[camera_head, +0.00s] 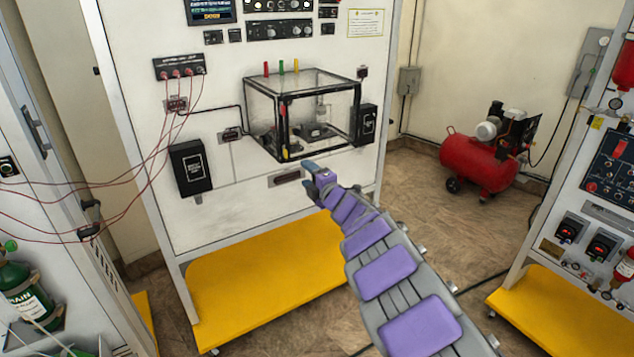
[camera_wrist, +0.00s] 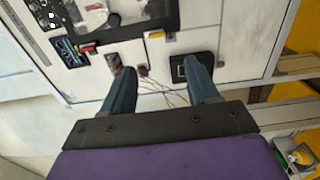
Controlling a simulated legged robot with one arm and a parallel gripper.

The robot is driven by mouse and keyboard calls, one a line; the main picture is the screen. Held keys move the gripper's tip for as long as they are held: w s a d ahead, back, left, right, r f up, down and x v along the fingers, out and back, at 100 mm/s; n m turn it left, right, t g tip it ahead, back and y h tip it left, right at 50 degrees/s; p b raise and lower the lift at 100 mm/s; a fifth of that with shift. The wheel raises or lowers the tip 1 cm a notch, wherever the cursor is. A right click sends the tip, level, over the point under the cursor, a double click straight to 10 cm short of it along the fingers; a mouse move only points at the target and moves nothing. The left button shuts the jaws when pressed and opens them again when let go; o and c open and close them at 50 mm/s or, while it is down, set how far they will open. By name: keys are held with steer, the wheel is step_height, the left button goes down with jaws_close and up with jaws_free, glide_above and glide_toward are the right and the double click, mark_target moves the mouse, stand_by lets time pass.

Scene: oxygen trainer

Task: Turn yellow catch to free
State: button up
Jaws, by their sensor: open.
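A small yellow catch (camera_head: 285,153) sits at the lower front edge of a clear box (camera_head: 312,80) with a black frame on the white panel. A small yellow part on the panel in the wrist view (camera_wrist: 157,35) may be the same catch; I cannot tell for sure. My gripper (camera_head: 309,174) is just below and right of the catch in the head view, apart from it as far as I can see. In the wrist view my gripper (camera_wrist: 160,76) has its two fingers spread, with nothing between them. Which way the catch is turned is too small to tell.
Black boxes flank the clear box, at left (camera_head: 191,168) and right (camera_head: 364,124). Red cables (camera_head: 160,140) hang at the left. A yellow base shelf (camera_head: 265,275) lies below. A red compressor (camera_head: 480,158) stands behind at the right, past open floor.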

steer(key=shift+p+v, duration=0.35)
steer(key=shift+v, duration=1.75)
steer(key=shift+d, duration=0.15)
steer(key=s+d+r+m+h, duration=0.25)
steer(key=d+m+h, duration=0.25)
steer(key=d, duration=0.4)
steer(key=s+d+r+m+h, duration=0.1)
steer(key=d+r+m+h, duration=0.4)
steer(key=d, duration=0.4)
steer(key=s+d+f+m+g+h, duration=0.2)
steer(key=s+d+m+g+h, duration=0.25)
steer(key=s+d+m, duration=0.55)
steer(key=s+a+f+m+g, duration=0.1)
steer(key=s+f+m+g, duration=0.15)
steer(key=s, duration=0.85)
steer(key=s+a+f+m+g, duration=0.1)
steer(key=s+f+g, duration=0.25)
steer(key=s, duration=0.85)
steer(key=s+a+f+g+y, duration=0.1)
steer(key=s+a+g, duration=0.1)
steer(key=s, duration=0.6)
steer(key=s+a+f+m+g+y, duration=0.1)
steer(key=s+a+f+g+y, duration=0.1)
steer(key=s+a, duration=0.2)
steer(key=s+a+f+g+y, duration=0.1)
steer(key=s+a+f+g, duration=0.1)
steer(key=s, duration=0.9)
steer(key=shift+s+a, duration=0.35)
steer(key=shift+a, duration=0.25)
